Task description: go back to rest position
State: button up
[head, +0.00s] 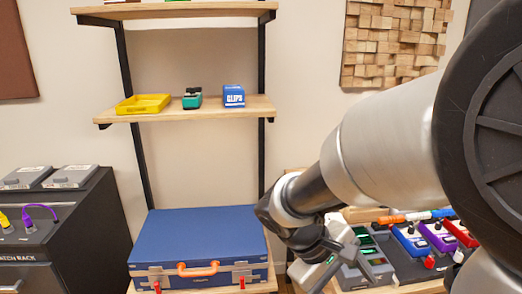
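My arm reaches in from the right edge across the right half of the head view. My gripper (318,268) hangs at its lower end, right of the blue case and in front of the low surface with pedals. Its fingers are small and partly hidden by the wrist, so I cannot tell whether they are open or shut. I see no object clearly held in it.
A blue case (200,238) with an orange handle lies on the lower shelf. The shelf above (190,110) bears a yellow tray (143,104), a green pedal (192,98) and a blue CLIPS box (234,96). Several pedals (410,240) stand right. A black patch rack (85,225) stands left.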

jog(key=s+a+r+m+t+y, duration=0.4)
jog(key=s+r+m+t+y, duration=0.25)
jog(key=r, duration=0.35)
notch_tip(320, 180, up, 18)
jog(key=p, duration=1.7)
jog(key=shift+w+f+g, duration=0.2)
jog(key=shift+f+g, duration=0.05)
jog(key=shift+g, duration=0.2)
jog(key=shift+d+y, duration=0.1)
jog(key=shift+y, duration=0.15)
